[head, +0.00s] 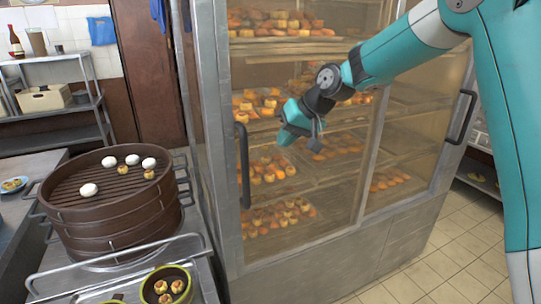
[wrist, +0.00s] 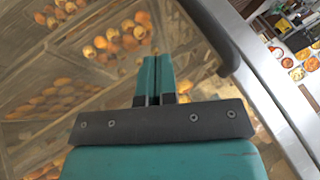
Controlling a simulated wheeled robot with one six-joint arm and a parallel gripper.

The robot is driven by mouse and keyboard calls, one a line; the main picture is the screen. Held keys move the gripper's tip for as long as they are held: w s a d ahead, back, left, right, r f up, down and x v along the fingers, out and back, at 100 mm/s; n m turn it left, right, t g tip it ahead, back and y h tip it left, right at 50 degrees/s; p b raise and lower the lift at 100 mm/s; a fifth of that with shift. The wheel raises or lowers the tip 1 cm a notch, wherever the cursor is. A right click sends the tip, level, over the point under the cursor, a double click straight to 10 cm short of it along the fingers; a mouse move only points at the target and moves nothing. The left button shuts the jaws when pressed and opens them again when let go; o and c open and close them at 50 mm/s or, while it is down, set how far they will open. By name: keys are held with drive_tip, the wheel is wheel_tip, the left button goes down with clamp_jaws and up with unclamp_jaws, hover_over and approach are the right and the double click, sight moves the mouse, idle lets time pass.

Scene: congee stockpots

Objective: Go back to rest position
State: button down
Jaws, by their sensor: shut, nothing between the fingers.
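My gripper (head: 300,128) is in front of the glass cabinet (head: 212,110), to the right of its left door handle (head: 243,165). In the wrist view the teal fingers of my gripper (wrist: 155,72) are together with nothing between them. My arm reaches in from the upper right of the head view. The cabinet's sliding doors look closed, and trays of yellow-orange pastries (head: 270,168) show behind the glass. I cannot tell the exact gap between my gripper and the glass.
A round brown steamer (head: 115,215) with white buns stands on the counter at left. Green bowls (head: 167,286) of dumplings sit at the front. A metal shelf (head: 55,75) stands at the back left. Tiled floor (head: 440,265) is clear at lower right.

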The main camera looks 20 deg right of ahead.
drive_tip(key=s+a+r+n+g, duration=0.1)
drive_tip(key=s+a+r+n, duration=0.15)
drive_tip(key=s, duration=0.65)
drive_tip(key=s+a+r+n+g, duration=0.1)
drive_tip(key=s+a, duration=0.3)
drive_tip(key=s, duration=0.4)
drive_tip(key=s+f+n+g, duration=0.1)
drive_tip(key=s, duration=0.8)
drive_tip(key=s+a+f+n+g+h, duration=0.1)
drive_tip(key=s+f+n+g, duration=0.1)
drive_tip(key=s, duration=0.7)
drive_tip(key=shift+s+f, duration=0.25)
drive_tip(key=shift+f, duration=0.05)
